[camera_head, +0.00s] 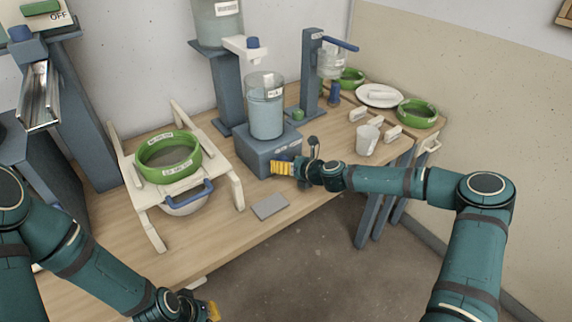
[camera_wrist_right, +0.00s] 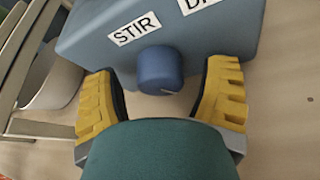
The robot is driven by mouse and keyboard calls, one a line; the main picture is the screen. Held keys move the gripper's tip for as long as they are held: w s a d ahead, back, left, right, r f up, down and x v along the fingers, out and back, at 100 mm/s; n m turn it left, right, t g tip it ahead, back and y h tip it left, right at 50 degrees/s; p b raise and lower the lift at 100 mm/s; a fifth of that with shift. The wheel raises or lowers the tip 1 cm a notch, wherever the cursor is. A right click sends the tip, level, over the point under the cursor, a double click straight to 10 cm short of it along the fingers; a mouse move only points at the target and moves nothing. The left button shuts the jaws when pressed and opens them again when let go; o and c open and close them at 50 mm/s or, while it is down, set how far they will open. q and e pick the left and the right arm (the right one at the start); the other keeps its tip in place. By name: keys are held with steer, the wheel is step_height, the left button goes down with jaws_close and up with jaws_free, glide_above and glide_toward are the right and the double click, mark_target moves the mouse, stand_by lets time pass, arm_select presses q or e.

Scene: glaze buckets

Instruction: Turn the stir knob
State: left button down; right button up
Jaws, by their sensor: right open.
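The stir knob (camera_wrist_right: 160,70) is a short blue cylinder on the front of the blue-grey mixer base, below a label reading STIR, in the right wrist view. The mixer base (camera_head: 256,152) stands on the table in the head view, with a clear container (camera_head: 266,108) on top. My right gripper (camera_wrist_right: 158,100) is open, its yellow fingers on either side of the knob with gaps visible on both sides. In the head view my right gripper (camera_head: 280,168) is at the front of the base and hides the knob. My left gripper (camera_head: 212,311) is at the bottom edge, mostly cut off.
A white rack with a green-rimmed sieve (camera_head: 168,176) stands left of the mixer. A grey plate (camera_head: 269,206) lies in front. A white cup (camera_head: 367,140), a white plate (camera_head: 380,94) and a green ring bowl (camera_head: 417,113) are at the right.

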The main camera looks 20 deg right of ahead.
steer(key=c, duration=1.2)
steer(key=shift+r+n, duration=0.1)
steer(key=shift+n, duration=0.2)
steer(key=shift+n+h, duration=0.7)
steer(key=shift+a+n+t+h, duration=0.1)
steer(key=shift+n+t+h, duration=0.3)
steer(key=shift+n+h, duration=0.65)
steer(key=n+t+h, duration=0.1)
steer(key=n, duration=0.1)
steer(key=n+h, duration=0.1)
steer(key=n, duration=0.1)
steer(key=shift+n+t, duration=0.25)
steer(key=shift+t, duration=0.15)
steer(key=n+t+h, duration=0.1)
steer(key=n, duration=0.1)
steer(key=n+t+h, duration=0.1)
steer(key=n, duration=0.1)
steer(key=shift+n, duration=0.4)
steer(key=n+t, duration=0.2)
steer(key=n, duration=0.2)
steer(key=shift+n, duration=0.4)
